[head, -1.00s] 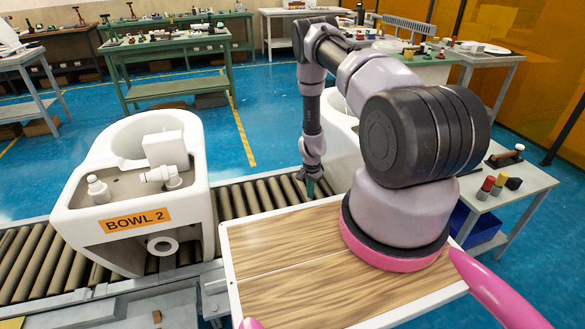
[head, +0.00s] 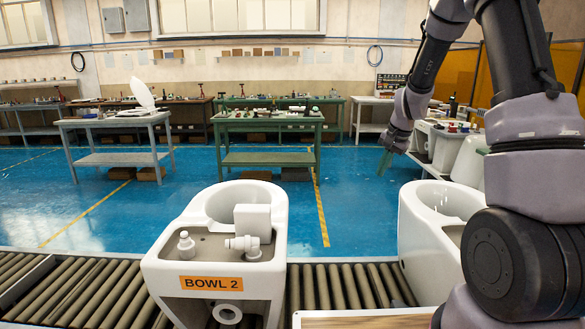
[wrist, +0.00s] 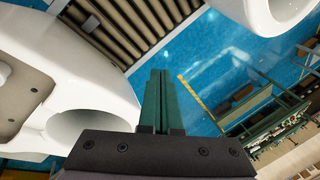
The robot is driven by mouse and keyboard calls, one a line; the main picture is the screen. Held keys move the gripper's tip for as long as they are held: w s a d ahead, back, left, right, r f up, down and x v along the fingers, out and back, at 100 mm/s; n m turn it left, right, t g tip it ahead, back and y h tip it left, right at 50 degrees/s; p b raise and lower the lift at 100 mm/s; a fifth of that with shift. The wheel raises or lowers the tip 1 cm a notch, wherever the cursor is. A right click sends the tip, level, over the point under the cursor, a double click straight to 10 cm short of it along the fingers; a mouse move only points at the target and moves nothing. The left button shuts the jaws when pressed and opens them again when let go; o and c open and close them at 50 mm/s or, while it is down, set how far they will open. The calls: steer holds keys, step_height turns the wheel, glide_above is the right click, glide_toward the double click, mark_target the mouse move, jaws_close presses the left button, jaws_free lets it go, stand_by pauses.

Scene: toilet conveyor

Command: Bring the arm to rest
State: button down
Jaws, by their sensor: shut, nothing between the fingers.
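My gripper (head: 386,160) hangs at the end of my raised arm in the head view, above and behind the conveyor, near the white bowl on the right. In the wrist view its green fingers (wrist: 160,105) lie side by side, shut and empty. They point past a white toilet bowl (wrist: 85,95) toward the blue floor. No contact with anything shows.
A white toilet bowl labelled BOWL 2 (head: 222,255) stands on the roller conveyor (head: 80,295). Another white bowl (head: 412,245) stands right of it, partly behind my arm. A green workbench (head: 268,120) and a grey table (head: 112,122) stand behind. Blue floor between is clear.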

steer(key=s+a+r+n+t, duration=0.1)
steer(key=s+r, duration=0.5)
steer(key=r, duration=0.3)
steer(key=s+a+r+n+t, duration=0.1)
steer(key=s+a+r, duration=0.1)
steer(key=s+r, duration=0.55)
steer(key=s+r+n, duration=0.1)
steer(key=s+r, duration=0.2)
steer(key=s, duration=0.5)
steer(key=s+r+n+t, duration=0.1)
steer(key=s+r, duration=0.2)
steer(key=s, duration=0.6)
steer(key=shift+s+a+r+t, duration=0.2)
steer(key=shift+a+r+t, duration=0.1)
steer(key=shift+r, duration=0.1)
